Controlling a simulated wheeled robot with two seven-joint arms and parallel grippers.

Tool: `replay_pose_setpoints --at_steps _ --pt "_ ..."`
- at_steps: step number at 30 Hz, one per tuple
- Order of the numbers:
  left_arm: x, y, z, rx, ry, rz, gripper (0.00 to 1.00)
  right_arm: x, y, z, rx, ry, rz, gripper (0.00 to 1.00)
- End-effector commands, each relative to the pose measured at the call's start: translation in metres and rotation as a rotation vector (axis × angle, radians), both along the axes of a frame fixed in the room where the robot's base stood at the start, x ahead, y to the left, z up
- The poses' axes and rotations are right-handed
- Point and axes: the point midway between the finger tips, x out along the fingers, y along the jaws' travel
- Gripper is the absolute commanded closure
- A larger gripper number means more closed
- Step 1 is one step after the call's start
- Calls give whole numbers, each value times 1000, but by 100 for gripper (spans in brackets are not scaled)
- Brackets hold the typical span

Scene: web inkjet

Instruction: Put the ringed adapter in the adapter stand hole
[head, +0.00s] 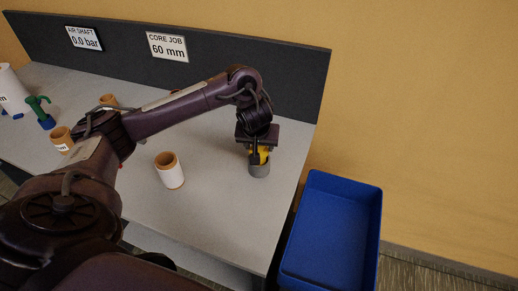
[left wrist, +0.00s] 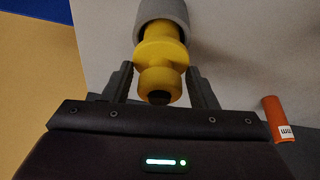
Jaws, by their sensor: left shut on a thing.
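The yellow ringed adapter (head: 264,151) is held by my left gripper (head: 258,150) near the right end of the table. In the left wrist view the adapter (left wrist: 158,58) sits between the two dark fingers (left wrist: 162,85), with its collar and open near end visible. The grey round adapter stand (head: 259,170) is right below the adapter in the head view. In the left wrist view the stand (left wrist: 164,10) surrounds the adapter's far end; how deep the adapter reaches is hidden. My right gripper is not in view.
A white-wrapped core (head: 170,174) stands left of the stand on the grey table (head: 225,220). More brown cores (head: 61,138) and a green-handled tool (head: 39,108) are farther left. A blue bin (head: 330,235) is beyond the table's right edge. A dark panel (head: 230,65) lines the back.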

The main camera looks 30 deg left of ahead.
Motion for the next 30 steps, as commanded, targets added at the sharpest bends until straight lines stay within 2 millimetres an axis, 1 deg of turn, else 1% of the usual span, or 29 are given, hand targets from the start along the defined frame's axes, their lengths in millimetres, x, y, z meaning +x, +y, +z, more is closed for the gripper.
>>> replay_pose_setpoints --at_steps 7,21,22,27,30 --pt "1 0 2 0 -2 1 75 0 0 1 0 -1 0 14" --pt "1 0 -10 1 -2 1 75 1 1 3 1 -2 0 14" --pt "0 0 -10 1 -2 1 46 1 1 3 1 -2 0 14" --pt "1 0 -10 1 -2 1 26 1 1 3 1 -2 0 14" --pt "1 0 -10 0 -2 1 26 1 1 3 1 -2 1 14"
